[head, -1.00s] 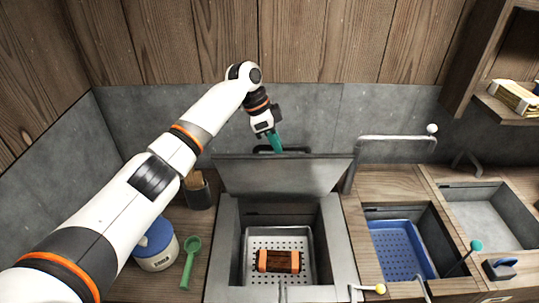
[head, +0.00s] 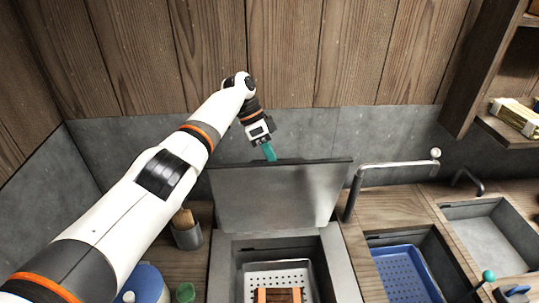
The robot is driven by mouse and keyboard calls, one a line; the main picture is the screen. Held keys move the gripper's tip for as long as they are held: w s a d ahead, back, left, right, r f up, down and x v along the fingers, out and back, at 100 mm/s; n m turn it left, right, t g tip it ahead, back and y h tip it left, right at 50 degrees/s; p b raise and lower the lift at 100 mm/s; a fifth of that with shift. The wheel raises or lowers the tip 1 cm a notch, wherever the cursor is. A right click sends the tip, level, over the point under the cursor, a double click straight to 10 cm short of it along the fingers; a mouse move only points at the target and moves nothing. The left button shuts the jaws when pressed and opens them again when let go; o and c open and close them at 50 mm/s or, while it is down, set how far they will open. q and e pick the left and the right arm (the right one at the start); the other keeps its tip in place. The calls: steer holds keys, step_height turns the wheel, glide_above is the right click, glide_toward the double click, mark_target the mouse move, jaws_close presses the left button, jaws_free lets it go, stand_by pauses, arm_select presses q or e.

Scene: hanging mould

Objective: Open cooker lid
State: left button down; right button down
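The cooker's grey metal lid (head: 275,198) stands raised at the back of the open cooker (head: 222,270), with its inner face towards me. My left gripper (head: 269,153) is at the lid's top edge, left of its middle. Its teal fingertips point down and reach behind or onto that edge; whether they touch it I cannot tell. The fingers overlap from this side, so their gap does not show. The lid's handle is hidden behind the lid. My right gripper is out of view.
In the cooker is a perforated tray (head: 262,274) with a brown and orange block (head: 278,295). A blue perforated basin (head: 402,272) and a grey sink (head: 490,235) lie to the right. A metal pipe (head: 395,165) stands beside the lid. A brush holder (head: 187,235) and blue-lidded jar (head: 143,284) are left.

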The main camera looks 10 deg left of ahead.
arm_select(q)
steer(key=c, duration=1.6)
jaws_free()
steer(key=shift+s+a+f, duration=0.1)
steer(key=shift+f, duration=0.5)
steer(key=shift+o, duration=1.2)
steer(key=shift+w, duration=0.2)
step_height(320, 180, up, 10)
steer(key=b, duration=0.3)
steer(key=shift+w, duration=0.2)
